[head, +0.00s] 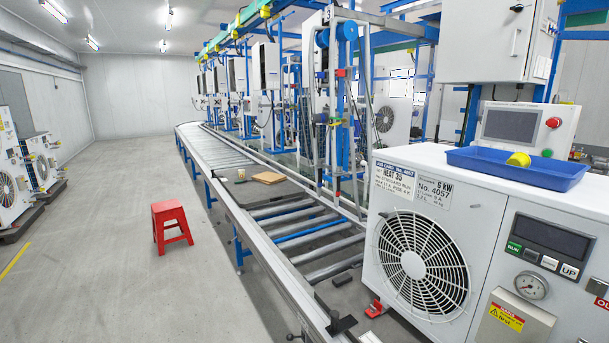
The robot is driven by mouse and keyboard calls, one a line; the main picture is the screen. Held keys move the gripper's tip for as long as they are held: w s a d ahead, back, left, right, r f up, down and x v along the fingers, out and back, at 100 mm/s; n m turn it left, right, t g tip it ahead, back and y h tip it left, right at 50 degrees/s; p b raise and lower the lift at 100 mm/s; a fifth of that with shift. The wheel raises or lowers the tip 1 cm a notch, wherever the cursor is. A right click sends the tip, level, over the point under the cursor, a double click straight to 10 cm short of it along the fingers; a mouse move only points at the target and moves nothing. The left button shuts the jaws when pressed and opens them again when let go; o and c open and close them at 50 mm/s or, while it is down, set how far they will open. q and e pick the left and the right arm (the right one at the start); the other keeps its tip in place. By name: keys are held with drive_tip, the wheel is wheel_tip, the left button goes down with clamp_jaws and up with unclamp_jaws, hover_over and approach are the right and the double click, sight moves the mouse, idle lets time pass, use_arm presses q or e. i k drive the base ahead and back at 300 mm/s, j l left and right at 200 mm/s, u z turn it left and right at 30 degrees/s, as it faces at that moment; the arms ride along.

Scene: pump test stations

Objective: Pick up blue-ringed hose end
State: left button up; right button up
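I cannot make out a blue-ringed hose end in the head view. Grey hoses (368,100) hang from the blue frame beside the conveyor, near two round blue parts (348,31) at the top. Small red and yellow fittings show among these hoses, but their ends are too small to tell apart. Neither my left nor my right gripper is in view.
A blue tray (480,160) with a yellow object (519,159) lies on the unit. A control panel (522,128) with a red button stands behind it. The roller conveyor (300,225) runs away to the back. A red stool (171,222) stands on open floor at left.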

sight(320, 164)
drive_tip(key=z, duration=1.75)
drive_tip(key=u, duration=1.75)
drive_tip(key=i+j, duration=1.55)
drive_tip(key=j, duration=0.15)
